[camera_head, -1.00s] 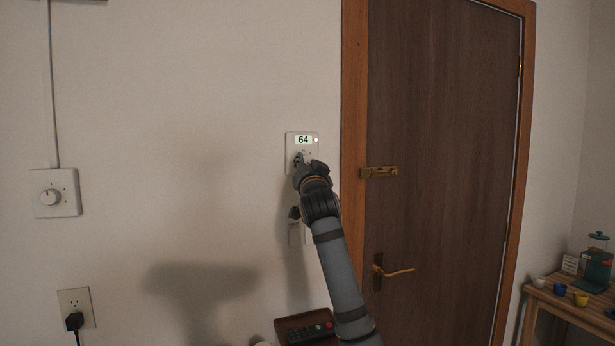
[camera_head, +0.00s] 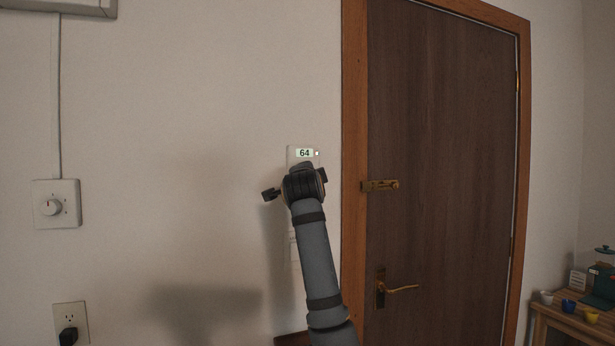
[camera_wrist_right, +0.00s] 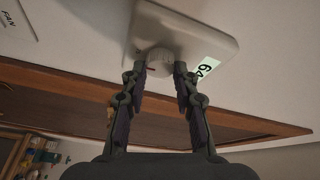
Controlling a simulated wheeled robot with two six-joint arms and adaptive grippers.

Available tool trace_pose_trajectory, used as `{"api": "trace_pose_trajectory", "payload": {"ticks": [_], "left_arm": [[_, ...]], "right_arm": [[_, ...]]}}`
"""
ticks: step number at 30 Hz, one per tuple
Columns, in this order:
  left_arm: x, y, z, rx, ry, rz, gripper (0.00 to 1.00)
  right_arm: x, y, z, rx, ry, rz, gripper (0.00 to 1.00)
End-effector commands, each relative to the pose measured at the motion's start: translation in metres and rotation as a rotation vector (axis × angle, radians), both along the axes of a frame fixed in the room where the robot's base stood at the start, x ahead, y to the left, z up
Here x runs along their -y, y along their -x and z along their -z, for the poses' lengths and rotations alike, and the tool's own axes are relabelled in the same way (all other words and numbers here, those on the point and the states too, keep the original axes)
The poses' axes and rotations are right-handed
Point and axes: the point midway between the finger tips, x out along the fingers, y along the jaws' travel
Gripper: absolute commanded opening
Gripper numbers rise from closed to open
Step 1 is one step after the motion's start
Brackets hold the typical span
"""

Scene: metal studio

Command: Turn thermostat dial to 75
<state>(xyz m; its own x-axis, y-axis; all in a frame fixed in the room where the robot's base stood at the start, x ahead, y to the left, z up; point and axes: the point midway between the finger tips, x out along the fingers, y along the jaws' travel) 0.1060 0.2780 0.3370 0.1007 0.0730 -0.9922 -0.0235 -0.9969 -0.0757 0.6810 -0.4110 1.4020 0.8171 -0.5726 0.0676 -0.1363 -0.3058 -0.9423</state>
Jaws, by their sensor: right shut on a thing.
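The thermostat (camera_head: 293,153) is a white wall plate left of the door frame, and its lit display reads 64. My right gripper (camera_wrist_right: 160,70) has its two fingers on either side of the ribbed white dial (camera_wrist_right: 160,55) and is shut on it in the wrist view. The display (camera_wrist_right: 204,70) also shows there, turned on its side. In the head view my right arm and wrist hide the dial and the lower part of the plate. My left gripper is not in view.
Another white dial plate (camera_head: 56,204) is on the wall at left, above an outlet (camera_head: 70,321) with a black plug. A brown door (camera_head: 440,150) with a brass latch (camera_head: 380,185) and handle (camera_head: 400,289) stands right. A wooden table (camera_head: 565,318) holds small cups.

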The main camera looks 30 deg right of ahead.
Motion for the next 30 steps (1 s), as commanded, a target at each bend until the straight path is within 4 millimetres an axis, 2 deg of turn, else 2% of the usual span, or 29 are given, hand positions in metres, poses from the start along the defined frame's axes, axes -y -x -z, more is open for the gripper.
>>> {"api": "trace_pose_trajectory", "payload": {"ticks": [20, 21, 25, 30], "left_arm": [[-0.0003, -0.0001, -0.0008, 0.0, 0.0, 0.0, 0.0], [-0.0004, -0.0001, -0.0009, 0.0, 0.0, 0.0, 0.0], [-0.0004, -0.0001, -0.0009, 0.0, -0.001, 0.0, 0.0], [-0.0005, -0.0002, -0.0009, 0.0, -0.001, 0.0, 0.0]], "right_arm": [[-0.0002, -0.0004, 0.0001, 0.012, -0.055, -0.001, 0.0], [-0.0002, -0.0004, 0.0001, 0.012, -0.054, -0.001, 0.33], [-0.0001, -0.0003, 0.0, 0.012, -0.054, 0.0, 0.51], [0.0001, -0.0002, -0.0002, 0.012, -0.054, 0.0, 0.53]]}}
